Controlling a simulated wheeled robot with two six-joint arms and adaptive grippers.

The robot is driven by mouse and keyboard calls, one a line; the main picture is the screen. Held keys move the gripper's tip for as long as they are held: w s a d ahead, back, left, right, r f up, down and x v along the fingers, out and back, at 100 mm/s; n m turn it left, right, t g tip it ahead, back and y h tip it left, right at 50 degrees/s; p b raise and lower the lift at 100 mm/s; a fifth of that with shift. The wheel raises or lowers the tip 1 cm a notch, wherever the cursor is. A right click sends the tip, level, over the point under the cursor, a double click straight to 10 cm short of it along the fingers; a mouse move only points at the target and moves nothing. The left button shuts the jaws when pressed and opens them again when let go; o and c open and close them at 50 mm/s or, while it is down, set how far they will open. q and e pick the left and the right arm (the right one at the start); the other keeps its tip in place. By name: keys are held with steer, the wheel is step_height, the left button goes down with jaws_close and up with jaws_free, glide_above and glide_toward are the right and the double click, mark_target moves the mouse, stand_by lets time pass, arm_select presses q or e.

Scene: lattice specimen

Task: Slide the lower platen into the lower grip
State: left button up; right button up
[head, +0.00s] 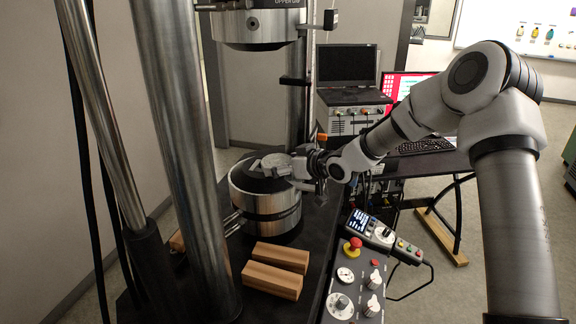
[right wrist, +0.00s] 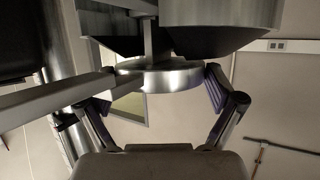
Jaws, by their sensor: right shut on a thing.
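The lower platen (head: 272,161), a flat round grey metal disc, is at the top of the lower grip (head: 265,207), a thick steel cylinder with a dark top. Whether its stem is seated in the grip is hidden in the head view. My right gripper (head: 303,172) reaches in from the right and is shut on the platen's edge. In the right wrist view the platen (right wrist: 158,80) shows as a shiny disc between the two fingers of my right gripper (right wrist: 160,88). My left gripper is not in view.
The upper grip (head: 258,26) hangs above with a clear gap. Thick steel columns (head: 185,150) stand at left. Two wooden blocks (head: 274,275) lie in front of the lower grip. A control panel (head: 356,290) with a red button is at the front right. A laptop (head: 347,70) stands behind.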

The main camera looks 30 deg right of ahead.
mark_target(270, 162)
steer(key=shift+w+a+r, duration=0.15)
steer(key=shift+w, duration=0.1)
steer(key=shift+w+a, duration=1.15)
steer(key=shift+w, duration=0.1)
steer(key=o, duration=1.5)
steer(key=shift+s, duration=0.2)
